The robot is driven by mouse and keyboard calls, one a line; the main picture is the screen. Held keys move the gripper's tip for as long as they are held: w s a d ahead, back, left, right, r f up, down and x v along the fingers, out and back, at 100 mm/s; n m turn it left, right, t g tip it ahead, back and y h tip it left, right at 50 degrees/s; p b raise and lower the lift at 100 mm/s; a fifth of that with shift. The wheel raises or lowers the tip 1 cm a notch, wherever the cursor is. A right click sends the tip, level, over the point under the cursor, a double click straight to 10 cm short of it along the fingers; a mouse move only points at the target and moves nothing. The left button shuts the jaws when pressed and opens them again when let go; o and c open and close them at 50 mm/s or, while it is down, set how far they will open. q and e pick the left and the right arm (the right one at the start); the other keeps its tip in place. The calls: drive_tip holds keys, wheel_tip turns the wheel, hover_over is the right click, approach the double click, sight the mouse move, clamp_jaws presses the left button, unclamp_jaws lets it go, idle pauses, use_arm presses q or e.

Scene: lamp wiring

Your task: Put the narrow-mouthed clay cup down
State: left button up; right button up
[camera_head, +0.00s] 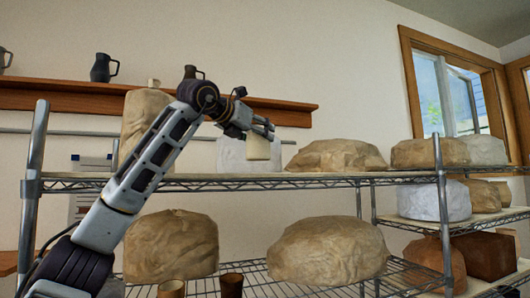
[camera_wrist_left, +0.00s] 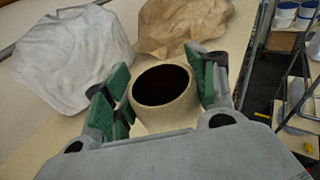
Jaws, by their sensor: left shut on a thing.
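My left gripper (camera_head: 262,127) is shut on a pale beige clay cup (camera_head: 258,149). In the head view the cup is at the upper shelf (camera_head: 330,176), in front of a white wrapped lump; whether its base touches the board cannot be told. In the left wrist view the cup (camera_wrist_left: 166,115) sits between the green finger pads, its round dark mouth facing the camera. Its lower part is hidden by the gripper body. My right gripper is not in view.
A white lump (camera_wrist_left: 75,58) and a tan lump (camera_wrist_left: 182,25) stand close by the cup. A tall tan lump (camera_head: 143,125) is to the left and a wide tan one (camera_head: 337,157) to the right. Brown cups (camera_head: 231,286) stand on the lower wire shelf.

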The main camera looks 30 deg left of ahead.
sight(251, 142)
use_arm(q)
drive_tip(key=shift+a+f, duration=0.1)
drive_tip(key=shift+f, duration=1.75)
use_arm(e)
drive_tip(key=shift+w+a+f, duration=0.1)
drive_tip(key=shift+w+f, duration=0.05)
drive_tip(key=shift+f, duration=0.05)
use_arm(q)
drive_tip(key=shift+f+b, duration=0.1)
drive_tip(key=shift+b, duration=0.2)
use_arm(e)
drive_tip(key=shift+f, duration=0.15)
use_arm(q)
drive_tip(key=o, duration=1.2)
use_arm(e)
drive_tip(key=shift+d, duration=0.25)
